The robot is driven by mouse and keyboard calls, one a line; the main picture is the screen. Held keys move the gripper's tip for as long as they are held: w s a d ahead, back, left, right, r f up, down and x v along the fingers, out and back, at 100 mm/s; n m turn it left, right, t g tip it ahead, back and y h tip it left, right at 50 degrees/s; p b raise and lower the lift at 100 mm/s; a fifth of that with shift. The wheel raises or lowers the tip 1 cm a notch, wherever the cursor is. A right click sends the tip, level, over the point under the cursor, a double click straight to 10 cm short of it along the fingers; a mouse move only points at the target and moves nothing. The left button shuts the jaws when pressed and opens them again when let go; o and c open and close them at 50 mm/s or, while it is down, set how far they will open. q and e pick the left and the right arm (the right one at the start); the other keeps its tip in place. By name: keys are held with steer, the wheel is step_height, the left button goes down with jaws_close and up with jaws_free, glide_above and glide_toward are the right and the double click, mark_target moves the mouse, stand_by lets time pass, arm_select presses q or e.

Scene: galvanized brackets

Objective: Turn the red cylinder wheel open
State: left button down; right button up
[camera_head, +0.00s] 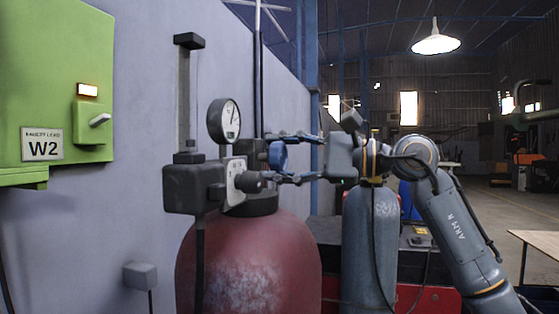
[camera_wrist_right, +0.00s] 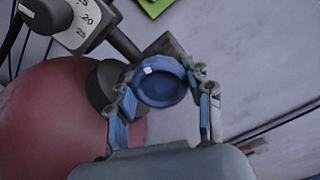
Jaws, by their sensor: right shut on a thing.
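The red cylinder (camera_head: 250,262) stands upright beside the wall, its paint worn pale in places. It also shows in the wrist view (camera_wrist_right: 50,115). A blue hand wheel (camera_head: 278,156) sits at its top, on the side facing my right arm. The wheel fills the space between the fingers in the wrist view (camera_wrist_right: 160,88), with a small white mark on its rim. My right gripper (camera_head: 270,158) reaches in from the right and is shut on the wheel, one finger above and one below in the head view. My left gripper is not in view.
A round gauge (camera_head: 224,121) and a dark valve block (camera_head: 192,189) crowd the cylinder's top. A grey cylinder (camera_head: 369,255) stands behind, below my right forearm. A green panel marked W2 (camera_head: 60,85) hangs at left. Open floor lies far right.

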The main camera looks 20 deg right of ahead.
steer(key=n, duration=0.4)
steer(key=shift+n, duration=0.3)
steer(key=shift+n+b, duration=0.35)
steer(key=shift+n, duration=1.65)
steer(key=o, duration=1.2)
steer(key=shift+d, duration=0.1)
steer(key=v, duration=1.1)
steer(key=shift+s+d, duration=0.25)
steer(key=shift+s, duration=0.05)
